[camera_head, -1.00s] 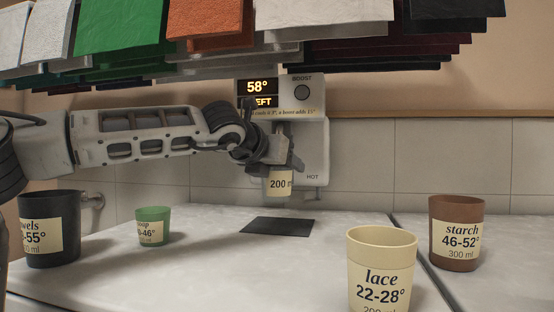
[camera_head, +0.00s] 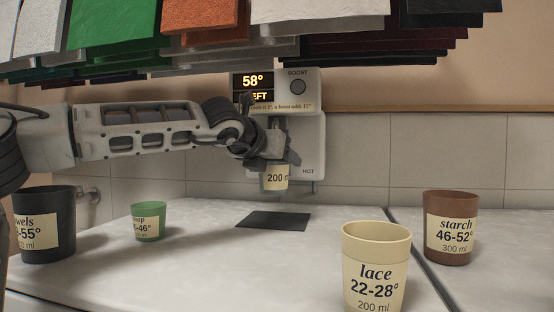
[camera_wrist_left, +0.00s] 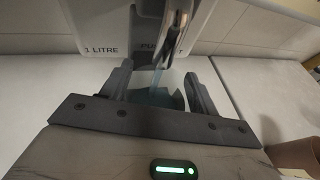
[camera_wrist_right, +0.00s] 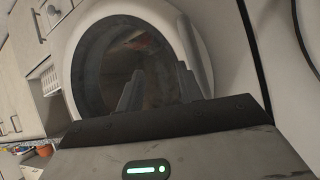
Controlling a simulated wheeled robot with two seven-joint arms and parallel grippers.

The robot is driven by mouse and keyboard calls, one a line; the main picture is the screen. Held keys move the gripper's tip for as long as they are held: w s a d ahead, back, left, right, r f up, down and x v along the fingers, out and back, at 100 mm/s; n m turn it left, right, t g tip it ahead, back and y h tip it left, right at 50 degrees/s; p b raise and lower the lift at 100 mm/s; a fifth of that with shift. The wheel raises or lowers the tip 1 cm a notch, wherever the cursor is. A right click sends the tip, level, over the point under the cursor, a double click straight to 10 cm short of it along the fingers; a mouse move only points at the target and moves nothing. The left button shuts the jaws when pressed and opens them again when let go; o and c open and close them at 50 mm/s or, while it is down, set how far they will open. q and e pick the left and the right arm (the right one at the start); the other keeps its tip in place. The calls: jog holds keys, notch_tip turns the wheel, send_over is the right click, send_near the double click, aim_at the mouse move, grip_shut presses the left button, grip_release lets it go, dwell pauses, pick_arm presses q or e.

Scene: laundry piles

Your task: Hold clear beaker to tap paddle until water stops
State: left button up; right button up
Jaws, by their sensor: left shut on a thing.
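The clear beaker (camera_head: 275,178), with a cream "200 m…" label, is held upright under the tap unit (camera_head: 297,140) at the back wall. My left gripper (camera_head: 280,160) is shut on it. In the left wrist view the beaker (camera_wrist_left: 168,97) sits between my fingers, below the tap unit (camera_wrist_left: 205,20), with bluish water in it. A thin stream or paddle part shows above it; I cannot tell whether beaker and paddle touch. The tap display reads 58°. My right gripper (camera_wrist_right: 160,88) is low before a round washer door (camera_wrist_right: 125,65), fingers apart and empty.
A dark cup (camera_head: 45,240) and a green cup (camera_head: 148,225) stand at the left. A cream "lace" cup (camera_head: 375,250) is in front and a brown "starch" cup (camera_head: 451,215) at the right. A black mat (camera_head: 273,220) lies bare below the beaker. Folded cloths (camera_head: 115,25) hang overhead.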

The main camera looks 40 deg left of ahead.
jog(key=shift+d, duration=0.1)
dwell(0.4)
